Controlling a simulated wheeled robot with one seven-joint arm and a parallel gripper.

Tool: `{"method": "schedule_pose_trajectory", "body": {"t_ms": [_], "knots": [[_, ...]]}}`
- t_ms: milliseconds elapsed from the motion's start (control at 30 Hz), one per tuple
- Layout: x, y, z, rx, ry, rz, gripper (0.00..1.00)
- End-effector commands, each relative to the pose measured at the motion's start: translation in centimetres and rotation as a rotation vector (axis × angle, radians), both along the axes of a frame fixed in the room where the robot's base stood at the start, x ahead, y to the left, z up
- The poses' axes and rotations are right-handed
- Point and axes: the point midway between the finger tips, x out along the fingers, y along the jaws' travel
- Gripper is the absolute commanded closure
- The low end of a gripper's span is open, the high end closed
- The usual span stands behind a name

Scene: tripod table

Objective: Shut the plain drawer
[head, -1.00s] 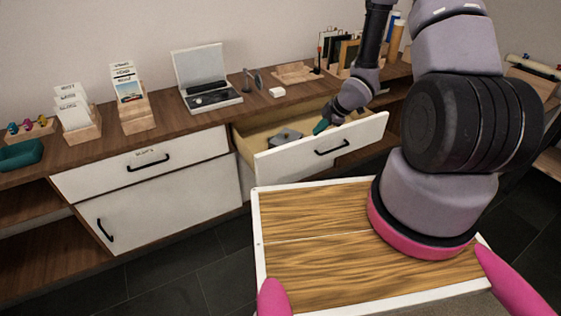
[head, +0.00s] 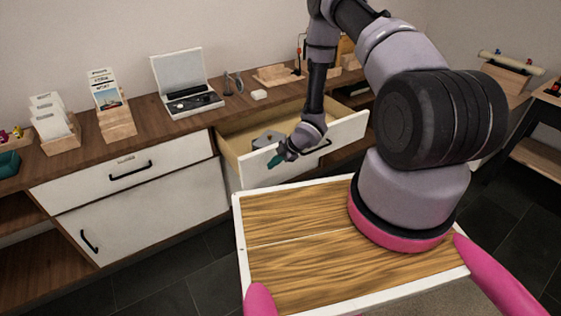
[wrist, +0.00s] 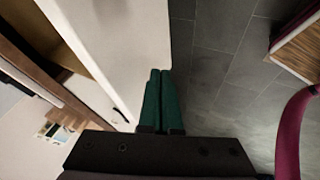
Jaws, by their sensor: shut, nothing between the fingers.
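The plain drawer (head: 262,170) stands open under the counter, with a white front, a black handle and a light wooden inside. In the wrist view the shut green fingers (wrist: 161,100) lie beside the white drawer front (wrist: 115,40). I cannot tell whether they touch it.
Left of it, a labelled drawer (head: 120,172) is shut above a white cabinet door (head: 150,215). Dark floor tiles (head: 175,262) lie clear below.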

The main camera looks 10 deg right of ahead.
Motion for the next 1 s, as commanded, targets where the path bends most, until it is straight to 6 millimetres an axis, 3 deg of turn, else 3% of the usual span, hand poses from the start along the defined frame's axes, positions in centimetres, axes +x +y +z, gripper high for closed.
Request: {"method": "schedule_pose_trajectory", "body": {"t_ms": [200, 767, 1000], "knots": [[2.0, 0.7, 0.1, 0.000, 0.000, 0.000, 1.00], [2.7, 1.0, 0.1, 0.000, -0.001, 0.000, 1.00], [5.4, 1.9, 0.1, 0.001, -0.003, 0.000, 1.00]]}}
